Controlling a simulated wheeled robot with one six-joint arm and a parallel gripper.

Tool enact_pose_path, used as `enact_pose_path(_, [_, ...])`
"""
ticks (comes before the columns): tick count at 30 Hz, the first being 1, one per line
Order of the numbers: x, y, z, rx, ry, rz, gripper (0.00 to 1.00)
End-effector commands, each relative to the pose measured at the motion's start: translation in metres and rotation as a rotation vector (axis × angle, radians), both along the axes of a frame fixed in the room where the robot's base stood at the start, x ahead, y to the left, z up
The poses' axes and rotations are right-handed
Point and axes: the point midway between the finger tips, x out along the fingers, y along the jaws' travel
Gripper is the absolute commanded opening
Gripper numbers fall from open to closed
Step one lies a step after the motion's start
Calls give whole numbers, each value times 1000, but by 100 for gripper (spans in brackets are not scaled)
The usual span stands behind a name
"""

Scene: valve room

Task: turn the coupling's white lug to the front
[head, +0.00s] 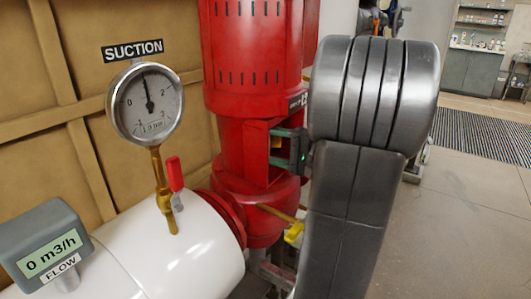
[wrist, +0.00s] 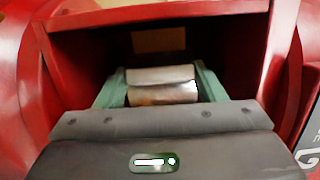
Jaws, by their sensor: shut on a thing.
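The coupling (wrist: 162,88) is a bare metal cylinder inside the dark opening of the red pump housing (wrist: 270,70). My gripper (wrist: 160,72) has its green fingers on the left and right sides of the coupling and is shut on it. In the head view my gripper (head: 287,149) reaches from the right into the opening of the red pump (head: 240,150). I see no white lug on the coupling face that shows. The coupling's other sides are hidden, and in the head view I cannot make it out.
Left of the pump are a white pipe (head: 175,245), a suction gauge (head: 147,104), a red-handled valve (head: 175,175) and a flow meter (head: 48,250) reading 0 m3/h. A yellow-handled part (head: 293,232) sits low by the pump. Open floor (head: 465,215) lies right.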

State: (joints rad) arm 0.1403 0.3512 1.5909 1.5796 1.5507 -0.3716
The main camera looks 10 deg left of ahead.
Motion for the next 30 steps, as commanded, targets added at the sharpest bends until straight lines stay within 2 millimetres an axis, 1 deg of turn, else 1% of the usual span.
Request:
enact_pose_path(1, [4, -2, 0, 0, -1, 31, 23])
enact_pose_path(6, [6, -5, 0, 0, -1, 94, 23])
enact_pose_path(16, [6, -5, 0, -1, 0, 100, 23])
enact_pose_path(17, [6, -5, 0, -1, 0, 100, 70])
enact_pose_path(18, [6, -5, 0, -1, 0, 100, 77])
enact_pose_path(19, [6, -5, 0, -1, 0, 100, 83])
enact_pose_path(20, [6, -5, 0, -1, 0, 100, 85])
enact_pose_path(27, [6, -5, 0, -1, 0, 99, 85])
enact_pose_path(30, [6, -9, 0, -1, 0, 98, 85])
